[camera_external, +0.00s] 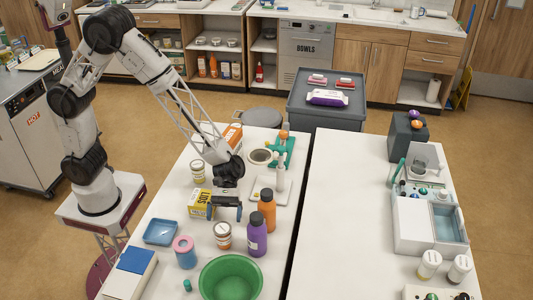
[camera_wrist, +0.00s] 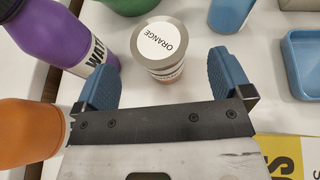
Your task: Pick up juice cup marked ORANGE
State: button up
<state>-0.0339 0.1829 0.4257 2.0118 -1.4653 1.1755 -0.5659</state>
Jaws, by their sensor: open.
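The juice cup marked ORANGE (camera_wrist: 163,42) stands upright on the white table, its round white lid facing the wrist camera. It also shows in the external view (camera_external: 223,237), in front of my gripper (camera_external: 226,210). In the wrist view my gripper (camera_wrist: 160,60) is open and empty, with one blue finger on each side of the cup's lower part. The lid lies beyond the fingertips in the picture. Neither finger visibly touches the cup. A second, similar lidded cup (camera_external: 197,171) stands farther back; its label cannot be read.
A purple bottle (camera_external: 257,238) and an orange bottle (camera_external: 267,211) stand close right of the cup. A yellow box (camera_external: 199,205) stands close left of my gripper.

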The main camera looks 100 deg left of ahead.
aim_at(223, 227)
jog(key=shift+d, duration=0.15)
jog(key=shift+x, duration=2.55)
jog(key=shift+r, duration=0.1)
jog(key=c, duration=1.2)
jog(key=shift+r, duration=0.1)
jog(key=shift+r, duration=4.9)
